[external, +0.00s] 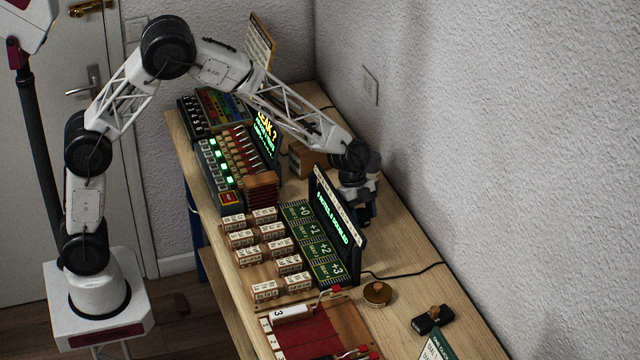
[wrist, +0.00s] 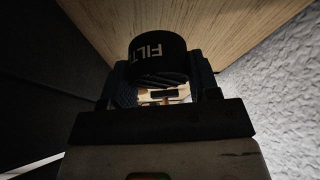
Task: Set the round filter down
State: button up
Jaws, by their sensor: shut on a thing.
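The round filter (wrist: 158,47) is a short black cylinder with white lettering that reads "FILT". In the wrist view it sits between the two fingers of my gripper (wrist: 163,78), which is shut on it. In the external view my gripper (external: 364,208) points down behind the upright display panel (external: 337,217), close to the wall side of the bench. The filter cannot be made out there. The wooden bench top (wrist: 190,20) shows beyond the filter in the wrist view; whether the filter touches it I cannot tell.
Small labelled wooden blocks (external: 268,232) and green cards (external: 313,243) lie left of the panel. A button console (external: 222,160) stands farther back. A round brass-coloured piece (external: 378,293) and a black block (external: 432,319) lie nearer. A cable (external: 405,275) crosses the bench; the wall (external: 480,150) is close on the right.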

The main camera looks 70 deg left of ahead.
aim_at(361, 224)
jog(key=shift+f, duration=1.95)
jog(key=shift+f, duration=0.15)
jog(key=o, duration=1)
jog(key=v, duration=1.2)
jog(key=shift+a, duration=0.1)
